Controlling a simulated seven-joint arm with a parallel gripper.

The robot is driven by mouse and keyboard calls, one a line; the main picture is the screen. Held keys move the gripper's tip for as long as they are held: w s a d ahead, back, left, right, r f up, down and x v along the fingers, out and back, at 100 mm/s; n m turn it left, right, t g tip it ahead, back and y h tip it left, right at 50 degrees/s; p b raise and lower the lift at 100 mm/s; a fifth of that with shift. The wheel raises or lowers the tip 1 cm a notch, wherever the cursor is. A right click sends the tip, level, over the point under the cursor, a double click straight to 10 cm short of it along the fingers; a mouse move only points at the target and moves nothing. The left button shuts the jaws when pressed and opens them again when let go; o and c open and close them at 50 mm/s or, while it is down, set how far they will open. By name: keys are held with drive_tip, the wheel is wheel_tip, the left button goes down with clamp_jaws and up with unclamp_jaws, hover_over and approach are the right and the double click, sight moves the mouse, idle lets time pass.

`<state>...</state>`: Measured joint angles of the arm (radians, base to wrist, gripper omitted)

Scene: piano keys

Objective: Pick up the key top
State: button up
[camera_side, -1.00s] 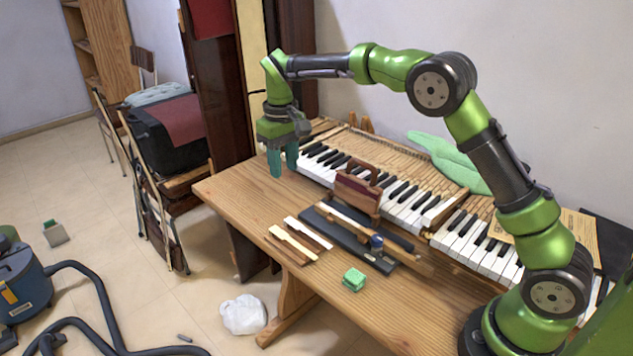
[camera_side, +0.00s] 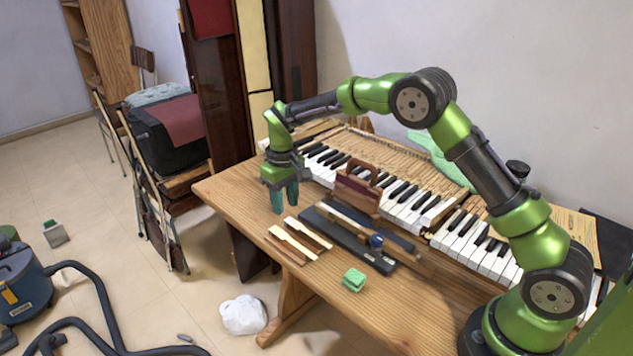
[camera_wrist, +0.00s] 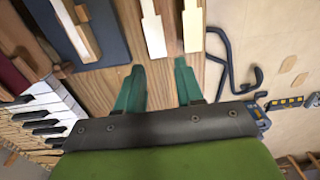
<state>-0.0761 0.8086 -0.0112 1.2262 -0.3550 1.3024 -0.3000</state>
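Two wooden piano keys with pale tops lie on the table in front of my gripper. In the side view, the key with the cream top (camera_side: 291,242) is nearer the table's front edge, and the one with the white top (camera_side: 307,233) lies beside it. Both pale tops also show in the wrist view, one left (camera_wrist: 154,35) and one right (camera_wrist: 192,30). My gripper (camera_side: 285,208) points down just beyond the far ends of these keys. In the wrist view, its teal fingers (camera_wrist: 159,68) are apart with only bare table between them.
A dark tray or board (camera_side: 345,238) lies right of the keys, with tools on it. A green block (camera_side: 354,279) sits near the front. A brown-handled object (camera_side: 356,190) stands before the keyboard (camera_side: 405,208). Bare wood (camera_side: 235,190) is free at the table's left.

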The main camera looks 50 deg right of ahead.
sight(287, 227)
wheel_tip(287, 227, down, 5)
drive_tip(key=shift+r, duration=0.2)
drive_tip(key=shift+c, duration=0.2)
clamp_jaws()
drive_tip(key=shift+r, duration=0.15)
